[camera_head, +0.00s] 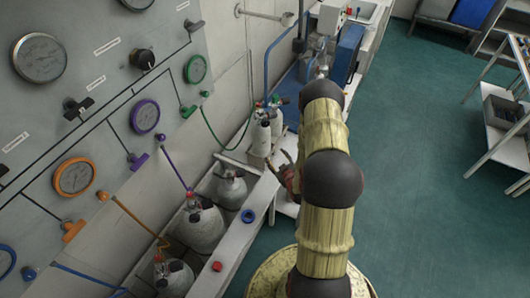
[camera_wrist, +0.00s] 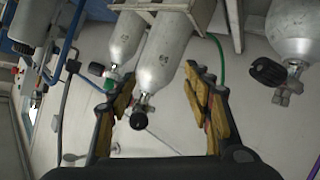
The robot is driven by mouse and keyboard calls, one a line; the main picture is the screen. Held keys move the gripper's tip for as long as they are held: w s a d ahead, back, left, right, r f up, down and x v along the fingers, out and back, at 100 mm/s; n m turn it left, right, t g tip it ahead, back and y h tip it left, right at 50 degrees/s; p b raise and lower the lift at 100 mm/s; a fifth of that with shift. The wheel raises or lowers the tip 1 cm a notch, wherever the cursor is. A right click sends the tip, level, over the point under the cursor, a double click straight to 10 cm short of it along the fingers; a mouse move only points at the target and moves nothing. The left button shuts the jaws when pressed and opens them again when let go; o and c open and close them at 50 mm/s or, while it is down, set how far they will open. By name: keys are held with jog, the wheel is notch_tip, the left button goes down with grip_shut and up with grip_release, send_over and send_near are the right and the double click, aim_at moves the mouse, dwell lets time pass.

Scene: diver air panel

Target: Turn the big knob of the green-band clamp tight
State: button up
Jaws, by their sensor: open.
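Two grey cylinders stand side by side at the wall. The rear one (camera_head: 276,122) has a green-marked clamp (camera_head: 282,101) on its top; the nearer one (camera_head: 261,137) has a red-marked top. In the wrist view, which looks inverted, the green-marked clamp (camera_wrist: 112,76) and a black knob (camera_wrist: 96,68) beside it show near my left finger, which partly covers that area. Another black knob (camera_wrist: 138,120) on the nearer cylinder's valve lies between the fingers' lines. My gripper (camera_wrist: 160,88) is open and empty. In the head view my arm partly hides it, close to the cylinders.
A third cylinder with a black knob (camera_wrist: 268,72) is at the right of the wrist view. More cylinders (camera_head: 201,228) stand in a trough along the wall, under the gauge panel (camera_head: 110,110). A green hose (camera_head: 222,140) hangs nearby. Teal floor (camera_head: 420,120) is clear right of my arm.

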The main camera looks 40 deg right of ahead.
aim_at(266, 125)
notch_tip(266, 125, up, 10)
jog(key=w+n+t+h, duration=0.1)
jog(key=w+n+t, duration=0.1)
jog(key=t, duration=0.2)
jog(key=shift+x, duration=2.9)
jog(key=shift+b+x, duration=1.15)
jog(key=shift+x, duration=1.45)
jog(key=shift+b, duration=0.35)
jog(key=shift+c, duration=0.4)
